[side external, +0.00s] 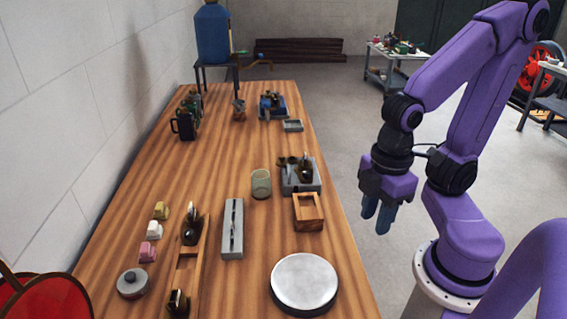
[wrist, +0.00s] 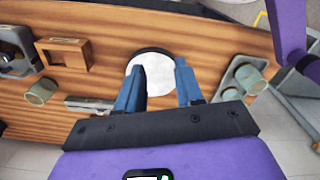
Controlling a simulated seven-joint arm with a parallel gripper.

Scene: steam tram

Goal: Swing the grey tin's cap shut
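My gripper (side external: 377,213) hangs fingers-down at the right of the table in the side view. In the wrist view its two blue fingers stand apart with nothing between them; it is open and empty. A small round grey tin (side external: 132,284) with a dark knob stands at the table's near left, far from my gripper. A long narrow grey case (side external: 232,228) with a dark slot lies mid-table; it also shows in the wrist view (wrist: 90,103). I cannot tell which is the task's tin, and no raised cap is clear.
A pale round plate (side external: 304,282) lies at the near right; the wrist view shows it beyond my fingers (wrist: 153,72). A wooden frame (side external: 308,212), green glass (side external: 261,184) and grey block (side external: 300,176) stand behind. A long wooden holder (side external: 190,260) and coloured blocks are left.

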